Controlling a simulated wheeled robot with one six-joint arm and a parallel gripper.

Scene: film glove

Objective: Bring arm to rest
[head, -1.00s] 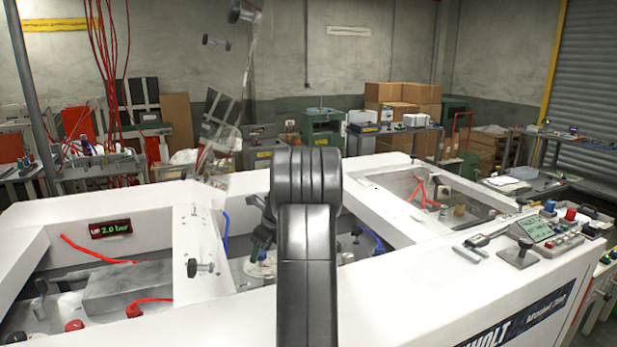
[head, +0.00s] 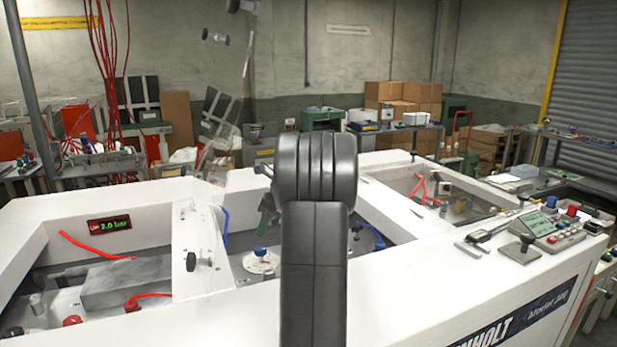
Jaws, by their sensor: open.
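My arm rises through the middle of the head view, its black forearm and ribbed elbow in front. My gripper (head: 267,208) is mostly hidden behind the arm; only small grey and dark green parts show at its left edge. It is over the open well of the white machine (head: 420,270), above and apart from a white round disc with a blue knob (head: 262,257). I see nothing held in it, but its fingertips are not clear.
A clear raised panel with a black knob (head: 198,262) stands left of my arm. A control box (head: 553,232) and loose tools lie on the machine's right top. Red and blue hoses run in the wells.

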